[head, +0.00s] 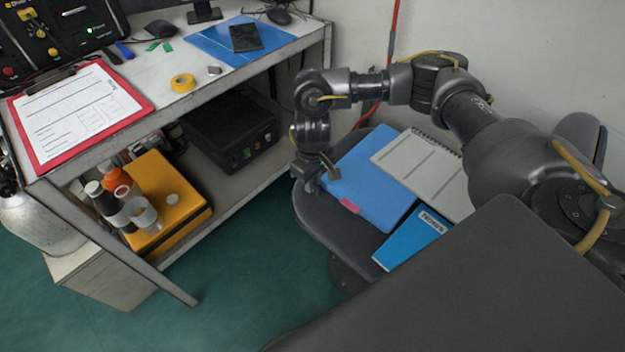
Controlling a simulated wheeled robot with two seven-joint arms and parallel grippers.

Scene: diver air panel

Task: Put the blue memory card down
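My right gripper (322,180) hangs over the left edge of the chair seat, beside the blue folder (369,183). Its two fingers look spread apart, and I see nothing held between them. I cannot make out the blue memory card; a small blue piece would be hard to tell from the blue folder behind the fingers. My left gripper is not in view.
The chair seat (312,215) also bears a spiral notebook (425,170) and a blue booklet (412,238). At left, the desk holds a red clipboard (148,103), yellow tape (183,83) and a blue mat (210,42). A yellow case (185,205) stands underneath.

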